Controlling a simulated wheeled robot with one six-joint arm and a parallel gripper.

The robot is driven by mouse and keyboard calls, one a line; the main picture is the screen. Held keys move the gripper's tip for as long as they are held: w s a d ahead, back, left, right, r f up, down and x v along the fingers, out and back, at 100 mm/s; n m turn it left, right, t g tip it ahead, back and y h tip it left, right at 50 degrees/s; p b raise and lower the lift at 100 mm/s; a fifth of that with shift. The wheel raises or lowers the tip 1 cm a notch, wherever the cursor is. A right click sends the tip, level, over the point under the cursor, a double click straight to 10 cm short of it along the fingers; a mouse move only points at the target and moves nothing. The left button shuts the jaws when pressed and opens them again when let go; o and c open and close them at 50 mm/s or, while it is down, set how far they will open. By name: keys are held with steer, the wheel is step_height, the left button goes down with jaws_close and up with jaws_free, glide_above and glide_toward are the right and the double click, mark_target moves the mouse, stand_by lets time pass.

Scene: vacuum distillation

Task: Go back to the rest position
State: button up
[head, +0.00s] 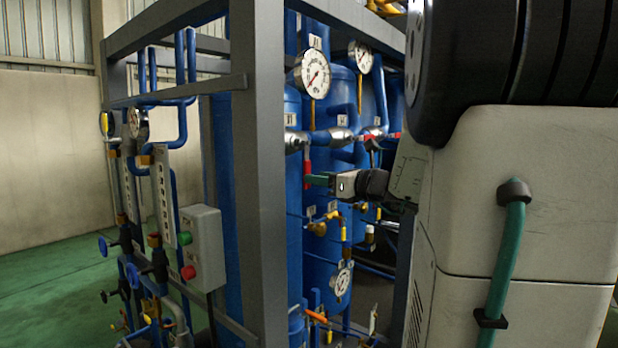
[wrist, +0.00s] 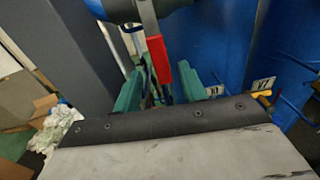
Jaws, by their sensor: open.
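My gripper (head: 318,180) is in the middle of the head view, in front of the blue tanks. In the wrist view its two green fingers (wrist: 165,82) stand apart. A red valve handle (wrist: 159,60) hangs from a metal lever and appears between or just beyond the fingers; I cannot tell whether they touch it. The red handle also shows in the head view (head: 307,168), right by the fingertips. My arm covers the right side of the head view and hides part of the rig.
A grey frame post (head: 259,170) stands left of my gripper. Pressure gauges (head: 314,73) and blue tanks (head: 292,220) are close by. A grey control box (head: 203,248) with green and red buttons is at left. Open green floor (head: 50,285) lies at far left.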

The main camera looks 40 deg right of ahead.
steer(key=shift+s, duration=0.6)
steer(key=s+a+f+n+g+y, duration=0.2)
steer(key=s+a+f+n+g, duration=0.2)
steer(key=a+f+n+g, duration=0.4)
steer(key=s+a+f+n+g+y, duration=0.2)
steer(key=s+a+f+n+g, duration=0.2)
steer(key=a+f+n, duration=0.5)
steer(key=s+a+f+n+g+h, duration=0.1)
steer(key=s+a+n+g+h, duration=0.3)
steer(key=s+a+n, duration=0.8)
steer(key=n+h, duration=0.1)
steer(key=n, duration=0.5)
steer(key=shift+s+g+h, duration=0.3)
steer(key=shift+s+h, duration=0.1)
